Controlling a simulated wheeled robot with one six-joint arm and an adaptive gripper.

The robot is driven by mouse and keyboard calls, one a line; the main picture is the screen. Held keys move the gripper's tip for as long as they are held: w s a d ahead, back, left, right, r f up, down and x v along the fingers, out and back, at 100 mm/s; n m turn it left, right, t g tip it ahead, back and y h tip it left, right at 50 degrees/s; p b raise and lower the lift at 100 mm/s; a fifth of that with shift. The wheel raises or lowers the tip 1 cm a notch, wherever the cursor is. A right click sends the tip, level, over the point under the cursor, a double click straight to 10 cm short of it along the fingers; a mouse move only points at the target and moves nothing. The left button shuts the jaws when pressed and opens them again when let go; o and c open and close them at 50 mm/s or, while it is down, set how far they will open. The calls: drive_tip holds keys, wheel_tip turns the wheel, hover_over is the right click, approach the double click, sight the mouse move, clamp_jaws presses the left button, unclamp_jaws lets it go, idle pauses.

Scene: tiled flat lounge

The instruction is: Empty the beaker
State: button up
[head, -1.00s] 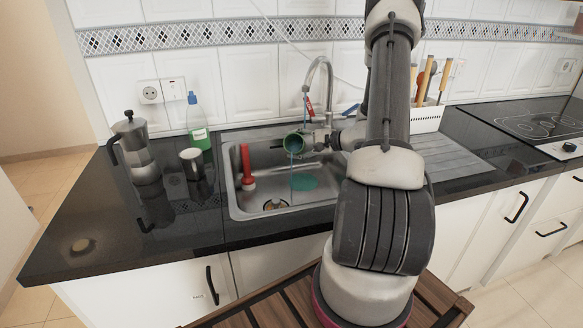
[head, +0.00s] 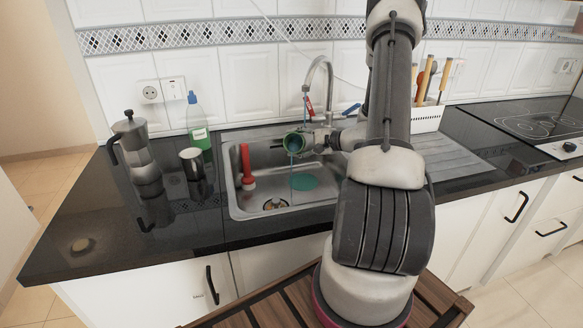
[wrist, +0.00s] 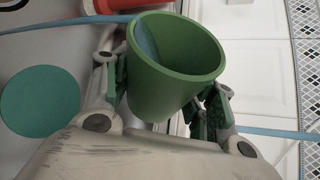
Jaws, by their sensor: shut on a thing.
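The green beaker (head: 296,142) is held above the sink (head: 234,200), tipped on its side with its mouth towards the head camera. My gripper (head: 325,138) is shut on it, with a finger on either side of the wall. In the wrist view the beaker (wrist: 172,75) shows some blue liquid inside by its left lip. A thin blue stream (wrist: 60,25) runs out from that lip. Another thin blue stream (head: 305,115) shows beneath the tap, above the beaker. A flat teal disc (head: 303,181) shows in the basin below; I cannot tell whether it is liquid.
The tap (head: 328,75) stands close behind my gripper. A red-handled plunger (head: 247,165) stands at the basin's left. A moka pot (head: 138,155), metal mug (head: 193,162) and green bottle (head: 198,122) stand left. A white utensil holder (head: 426,119) is at right. The counter's front left is clear.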

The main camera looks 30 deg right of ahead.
sight(296, 139)
drive_tip(key=shift+s+a+r+n+t, duration=0.1)
drive_tip(key=shift+r+n+t, duration=0.25)
drive_tip(key=shift+n, duration=0.35)
idle(0.6)
drive_tip(key=shift+s+a+r+n+t+p, duration=0.25)
drive_tip(key=shift+s+a+r+n+p, duration=0.25)
drive_tip(key=shift+n, duration=0.1)
idle(0.8)
drive_tip(key=shift+s+r+n+t, duration=0.15)
drive_tip(key=shift+r+n+t, duration=0.25)
drive_tip(key=shift+n, duration=0.2)
idle(0.6)
drive_tip(key=shift+f, duration=0.1)
